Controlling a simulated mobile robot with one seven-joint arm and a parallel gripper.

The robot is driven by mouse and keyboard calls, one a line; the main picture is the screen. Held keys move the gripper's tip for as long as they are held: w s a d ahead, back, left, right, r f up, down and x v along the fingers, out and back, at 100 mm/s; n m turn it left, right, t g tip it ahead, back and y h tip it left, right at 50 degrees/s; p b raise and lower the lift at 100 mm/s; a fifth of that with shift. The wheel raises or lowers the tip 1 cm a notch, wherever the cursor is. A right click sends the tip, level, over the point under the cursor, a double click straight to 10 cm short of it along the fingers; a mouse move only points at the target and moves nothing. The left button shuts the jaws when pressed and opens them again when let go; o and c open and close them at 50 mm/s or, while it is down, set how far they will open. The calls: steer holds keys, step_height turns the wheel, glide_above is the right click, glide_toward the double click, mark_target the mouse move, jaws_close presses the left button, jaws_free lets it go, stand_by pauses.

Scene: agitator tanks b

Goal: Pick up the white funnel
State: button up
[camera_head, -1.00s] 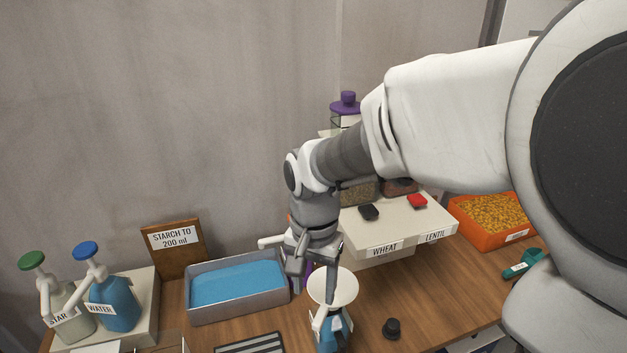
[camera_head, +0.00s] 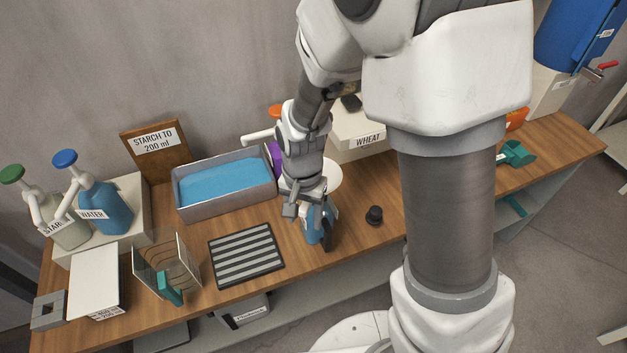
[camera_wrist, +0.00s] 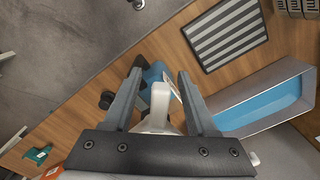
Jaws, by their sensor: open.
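The white funnel (camera_head: 332,174) sits upright in the mouth of a blue bottle (camera_head: 313,228) near the front of the wooden bench. My gripper (camera_head: 309,222) points down at the funnel and hides much of it in the head view. In the wrist view my gripper (camera_wrist: 157,80) is open, with one finger on each side of a narrow white part of the funnel (camera_wrist: 158,105). Whether either finger touches it I cannot tell. The blue bottle (camera_wrist: 154,73) shows just beyond the fingertips, with a white label on its side.
A black striped mat (camera_head: 246,256) lies left of the bottle, and a grey tray of blue material (camera_head: 225,209) stands behind it. A small black stopper (camera_head: 374,215) is to the right. The white WHEAT stand (camera_head: 352,150) is behind. Bare bench lies around the stopper.

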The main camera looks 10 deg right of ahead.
steer(key=shift+f, duration=0.2)
jaws_close()
steer(key=shift+r, duration=0.1)
stand_by(0.4)
